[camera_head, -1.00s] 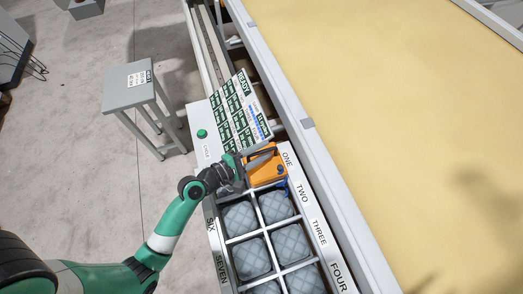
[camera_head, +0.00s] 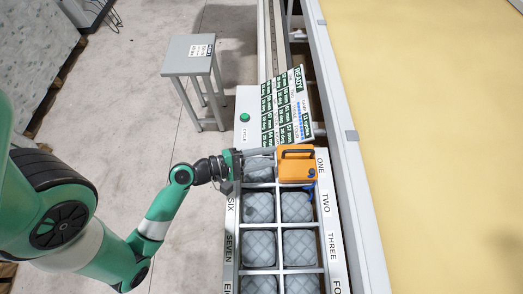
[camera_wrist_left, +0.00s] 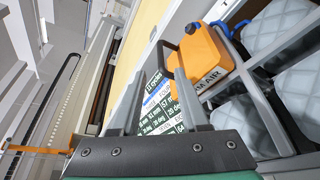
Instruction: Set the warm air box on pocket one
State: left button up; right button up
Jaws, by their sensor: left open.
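The orange warm air box (camera_head: 297,168) sits at the top right cell of the rack, beside the label ONE (camera_head: 321,164). It has a dark handle and a blue fitting at its lower right. I cannot tell how flush it sits. My left gripper (camera_head: 272,152) is open, just left of the box at handle height. In the left wrist view the box (camera_wrist_left: 205,58) lies beyond the open fingers (camera_wrist_left: 158,72), with the handle near the tips. The right gripper is not in view.
The rack (camera_head: 273,240) has several cells with grey quilted pads. A sign panel (camera_head: 285,108) and a green button (camera_head: 245,118) stand behind it. A long rail (camera_head: 352,135) and yellow bed lie to the right. A grey stool (camera_head: 190,55) stands at the back left.

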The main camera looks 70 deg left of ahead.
pick_arm(q)
jog(key=shift+v, duration=0.75)
jog(key=shift+w+r, duration=0.1)
jog(key=w+d+r+m+t, duration=0.1)
jog(key=w+r+m, duration=0.4)
jog(key=r, duration=0.4)
jog(key=w+r+m+t, duration=0.2)
jog(key=w+r+m, duration=0.35)
jog(key=r, duration=0.25)
jog(key=w+d+r+m+t, duration=0.1)
jog(key=w+r+m, duration=0.4)
jog(key=r, duration=0.4)
jog(key=s+d+r+m+t, duration=0.2)
jog(key=r+m, duration=0.1)
jog(key=r, duration=0.6)
jog(key=s+d+r+m+t, duration=0.2)
jog(key=d+r+m+t, duration=0.1)
jog(key=r, duration=0.6)
jog(key=s+d+r+m+t, duration=0.2)
jog(key=s+r+m, duration=0.1)
jog(key=r, duration=0.6)
jog(key=shift+d+r+t+h, duration=0.25)
jog(key=shift+t+h, duration=0.05)
jog(key=shift+t, duration=0.1)
